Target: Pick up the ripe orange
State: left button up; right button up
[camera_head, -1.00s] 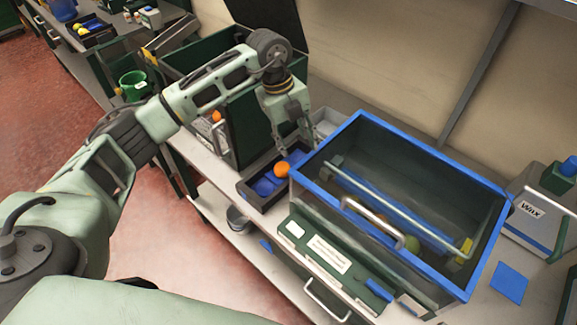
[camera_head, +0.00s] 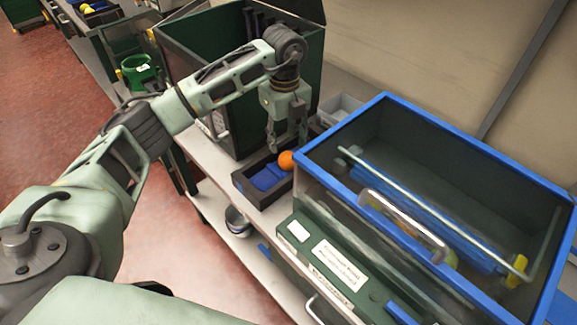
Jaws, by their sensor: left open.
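An orange (camera_head: 287,160) sits at the right end of a small black tray (camera_head: 243,186) with blue inside, beside the blue-rimmed machine. My left gripper (camera_head: 287,146) points down just above and beside the orange. Its fingers are apart, and nothing shows between them. Whether a finger touches the orange I cannot tell. My right gripper is not in view.
The blue-rimmed, clear-walled machine (camera_head: 345,120) with metal bars stands close at the right. A dark green bin (camera_head: 245,40) stands behind my arm. A grey container (camera_head: 340,106) lies behind the tray. A metal bowl (camera_head: 238,222) is on the lower shelf.

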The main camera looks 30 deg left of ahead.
aim_at(286, 155)
pick_arm(q)
jog(key=f+p, duration=0.1)
jog(key=f, duration=0.2)
jog(key=f+p, duration=0.1)
jog(key=f, duration=0.2)
jog(key=shift+d+f, duration=0.2)
jog(key=shift+f, duration=0.45)
jog(key=shift+s, duration=0.1)
jog(key=shift+s+f, duration=0.15)
jog(key=c, duration=0.9)
